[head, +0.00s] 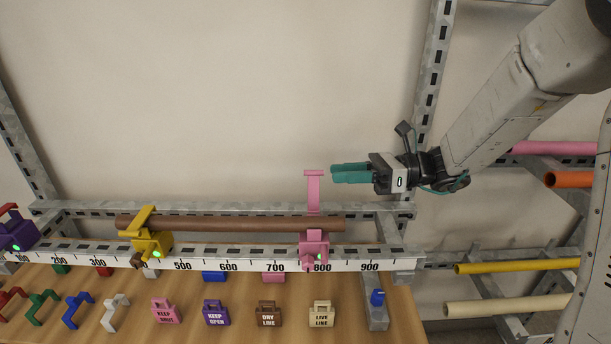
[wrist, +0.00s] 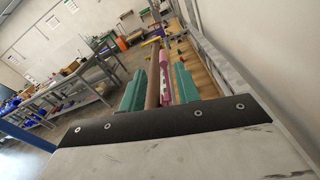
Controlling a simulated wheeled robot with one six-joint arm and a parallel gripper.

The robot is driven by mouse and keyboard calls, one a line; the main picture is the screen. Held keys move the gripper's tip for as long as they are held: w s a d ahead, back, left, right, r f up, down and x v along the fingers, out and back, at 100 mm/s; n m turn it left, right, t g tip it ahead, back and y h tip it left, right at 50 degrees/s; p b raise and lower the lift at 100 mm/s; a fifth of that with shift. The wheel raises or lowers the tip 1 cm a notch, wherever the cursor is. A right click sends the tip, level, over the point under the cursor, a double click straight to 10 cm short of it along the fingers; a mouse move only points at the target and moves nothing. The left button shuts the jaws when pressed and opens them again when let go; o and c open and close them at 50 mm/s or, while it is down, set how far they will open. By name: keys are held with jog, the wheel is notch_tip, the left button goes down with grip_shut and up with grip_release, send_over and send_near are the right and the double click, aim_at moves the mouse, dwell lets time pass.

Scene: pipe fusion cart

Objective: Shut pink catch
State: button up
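The pink catch (head: 313,249) is clamped on the white numbered rail near the 800 mark. Its arm (head: 313,190) stands straight up above the brown pipe (head: 230,223), with a flat crosspiece at the top. A small green light shows on its body. My gripper (head: 335,173) has teal fingers and is just right of the raised arm's top, with a small gap seeming to lie between them. In the wrist view the fingers (wrist: 158,88) are apart with nothing held. The pink catch (wrist: 164,78) and brown pipe (wrist: 152,88) show beyond, between the fingers.
A yellow catch (head: 152,244) has its arm lowered over the pipe, and a purple catch (head: 18,234) is at far left. Tags and coloured hooks lie on the wooden board (head: 240,325) below. A metal upright (head: 433,85) stands behind my wrist. The wall area above the rail is clear.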

aim_at(314, 191)
jog(key=shift+m, duration=0.3)
jog(key=a, duration=0.5)
jog(key=a+f, duration=0.1)
jog(key=a, duration=0.2)
jog(key=shift+w+a, duration=0.1)
jog(key=shift+w, duration=0.2)
grip_shut()
